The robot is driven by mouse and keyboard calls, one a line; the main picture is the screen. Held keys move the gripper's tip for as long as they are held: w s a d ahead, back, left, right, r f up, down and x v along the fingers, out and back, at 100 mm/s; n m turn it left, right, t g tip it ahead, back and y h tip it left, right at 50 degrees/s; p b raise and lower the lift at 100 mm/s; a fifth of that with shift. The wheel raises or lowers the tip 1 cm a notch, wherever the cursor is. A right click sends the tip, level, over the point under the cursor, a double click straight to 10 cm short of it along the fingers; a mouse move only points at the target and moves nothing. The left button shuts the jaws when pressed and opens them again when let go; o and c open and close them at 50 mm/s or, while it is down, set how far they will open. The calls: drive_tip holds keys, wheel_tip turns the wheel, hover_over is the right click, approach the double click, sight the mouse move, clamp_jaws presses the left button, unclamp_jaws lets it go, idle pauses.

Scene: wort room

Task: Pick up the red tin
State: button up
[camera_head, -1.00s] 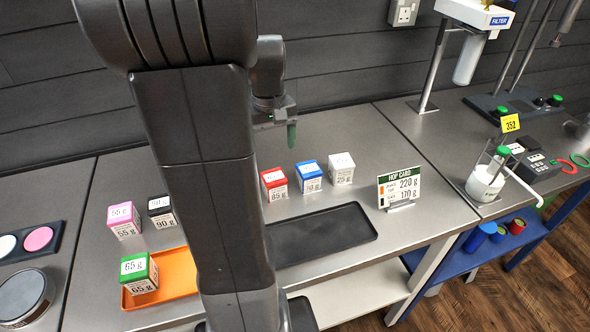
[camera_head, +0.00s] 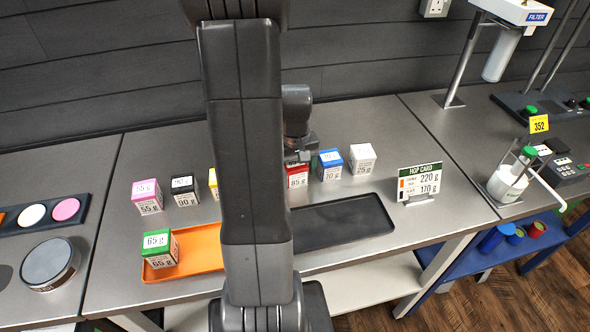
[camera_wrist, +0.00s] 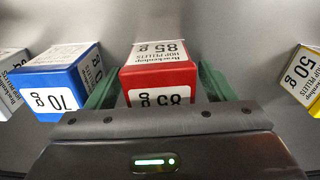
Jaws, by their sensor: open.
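The red tin (camera_head: 297,176) is a small box with a white label reading 85 g. It stands on the grey bench, partly hidden behind my arm and gripper in the head view. In the wrist view the red tin (camera_wrist: 158,78) stands between the two green fingers of my gripper (camera_wrist: 158,88). The fingers are open, one on each side of it. I cannot tell whether either finger touches it. In the head view my gripper (camera_head: 298,160) is low over the tin.
A blue 70 g tin (camera_head: 330,165) stands close to the red one, with a white 25 g tin (camera_head: 362,158) beyond. A yellow tin (camera_head: 213,184) is on the other side. The black tray (camera_head: 345,220) and orange tray (camera_head: 205,250) lie in front. A hop card (camera_head: 419,183) stands right.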

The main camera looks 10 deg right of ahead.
drive_tip(key=shift+f, duration=0.3)
drive_tip(key=shift+c, duration=0.5)
drive_tip(key=c, duration=1)
drive_tip(key=shift+r, duration=0.1)
